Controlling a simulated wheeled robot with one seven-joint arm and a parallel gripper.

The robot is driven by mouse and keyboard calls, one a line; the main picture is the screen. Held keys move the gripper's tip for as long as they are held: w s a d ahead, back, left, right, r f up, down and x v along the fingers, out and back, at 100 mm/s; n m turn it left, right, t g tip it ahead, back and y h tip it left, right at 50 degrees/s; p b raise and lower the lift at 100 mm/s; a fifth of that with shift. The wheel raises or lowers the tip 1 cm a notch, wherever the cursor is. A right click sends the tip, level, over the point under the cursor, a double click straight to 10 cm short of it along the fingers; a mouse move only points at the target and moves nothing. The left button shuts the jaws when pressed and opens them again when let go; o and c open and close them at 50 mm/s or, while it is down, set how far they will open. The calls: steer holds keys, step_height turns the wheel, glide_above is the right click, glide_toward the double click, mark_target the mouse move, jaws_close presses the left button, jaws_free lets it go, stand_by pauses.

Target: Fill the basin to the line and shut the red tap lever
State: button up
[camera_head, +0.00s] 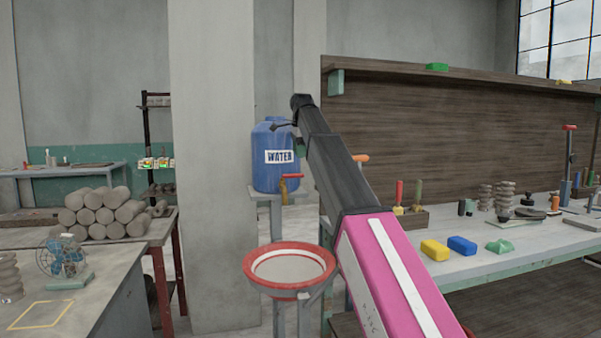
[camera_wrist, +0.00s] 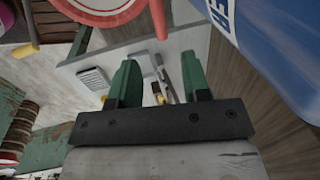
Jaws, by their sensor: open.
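The blue barrel (camera_head: 268,172) labelled WATER stands on a raised stand left of my arm. A brass tap (camera_head: 284,190) at its lower front carries a red lever (camera_head: 292,176), which lies about level and points right. No stream shows below it. The red-rimmed basin (camera_head: 247,262) stands below the tap; its inside is pale, and I cannot tell the water level or a line. In the wrist view, my gripper (camera_wrist: 160,76) is open with nothing between its green fingers. The barrel (camera_wrist: 280,45) is at right and the basin (camera_wrist: 98,18) at upper left.
A workbench (camera_head: 500,262) at right holds a yellow block (camera_head: 435,250), a blue block (camera_head: 462,246) and tools. At left, a table (camera_head: 100,302) holds a small fan (camera_head: 62,258); clay logs (camera_head: 103,212) lie stacked behind. A pillar (camera_head: 213,120) stands behind the barrel.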

mark_target(293, 176)
steer(key=f, duration=0.2)
steer(key=w+f, duration=0.1)
steer(key=f, duration=0.5)
steer(key=shift+w+a+f, duration=0.2)
steer(key=shift+w+f, duration=0.05)
steer(key=shift+w, duration=0.05)
jaws_close()
